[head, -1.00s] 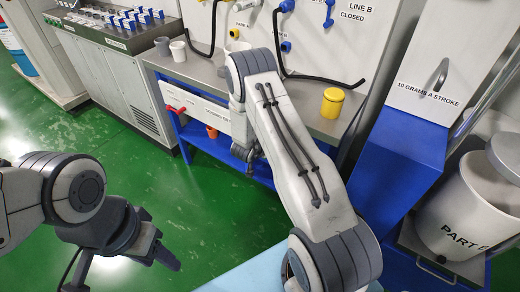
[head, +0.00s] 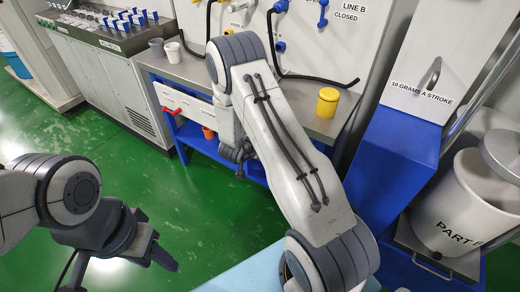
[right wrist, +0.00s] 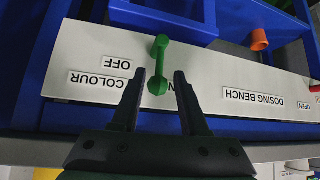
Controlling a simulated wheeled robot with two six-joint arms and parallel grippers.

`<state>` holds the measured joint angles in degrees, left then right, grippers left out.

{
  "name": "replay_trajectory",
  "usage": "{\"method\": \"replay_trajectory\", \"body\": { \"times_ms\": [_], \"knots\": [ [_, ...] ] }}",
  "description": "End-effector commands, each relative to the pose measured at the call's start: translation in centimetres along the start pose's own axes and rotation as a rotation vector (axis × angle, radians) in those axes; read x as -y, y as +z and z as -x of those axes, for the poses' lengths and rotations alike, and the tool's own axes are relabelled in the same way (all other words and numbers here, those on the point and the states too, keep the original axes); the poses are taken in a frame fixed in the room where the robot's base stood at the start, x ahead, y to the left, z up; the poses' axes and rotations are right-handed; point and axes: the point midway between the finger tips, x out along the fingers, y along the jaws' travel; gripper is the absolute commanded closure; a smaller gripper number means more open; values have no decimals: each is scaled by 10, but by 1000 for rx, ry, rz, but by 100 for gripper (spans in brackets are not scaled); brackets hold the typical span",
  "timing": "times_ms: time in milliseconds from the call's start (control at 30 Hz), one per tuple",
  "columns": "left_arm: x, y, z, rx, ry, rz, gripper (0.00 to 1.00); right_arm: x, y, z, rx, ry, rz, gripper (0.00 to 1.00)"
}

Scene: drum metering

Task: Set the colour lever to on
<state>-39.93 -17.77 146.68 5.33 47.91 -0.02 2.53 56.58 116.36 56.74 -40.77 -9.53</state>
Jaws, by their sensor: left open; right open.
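The colour lever (right wrist: 160,62) is a green bar with knobbed ends on a white front panel, seen upside down in the right wrist view. An OFF label (right wrist: 117,64) and a COLOUR label (right wrist: 98,81) sit to its left; a mostly covered label, with an N showing, is behind it. My right gripper (right wrist: 161,73) is open, one finger on each side of the lever's near knob; I cannot tell whether either touches. In the head view the lever is hidden behind my right arm. My left gripper (head: 156,256) is open and empty over the floor.
The panel belongs to a steel-topped bench (head: 300,112) with a blue frame. It also carries a DOSING BENCH label (right wrist: 253,97), and an orange part (right wrist: 259,40) lies beyond. A yellow pot (head: 327,103) and cups stand on top. A blue pedestal (head: 395,150) stands right.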

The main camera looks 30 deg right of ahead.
Motion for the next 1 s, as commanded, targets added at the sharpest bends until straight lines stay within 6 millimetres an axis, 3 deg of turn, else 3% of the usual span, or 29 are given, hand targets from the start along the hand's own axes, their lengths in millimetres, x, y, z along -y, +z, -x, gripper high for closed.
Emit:
{"method": "replay_trajectory", "body": {
  "times_ms": [100,300,867,1000],
  "knots": [
    [0,0,3,0,0,0,50,1,-2,24,-2,-2,1,56],
    [0,0,6,0,0,0,50,0,-1,45,-2,0,-2,56],
    [0,0,6,0,0,0,50,0,-1,48,-1,0,-1,56],
    [-1,-1,11,0,0,0,50,18,-3,67,27,-61,19,56]
  ]
}}
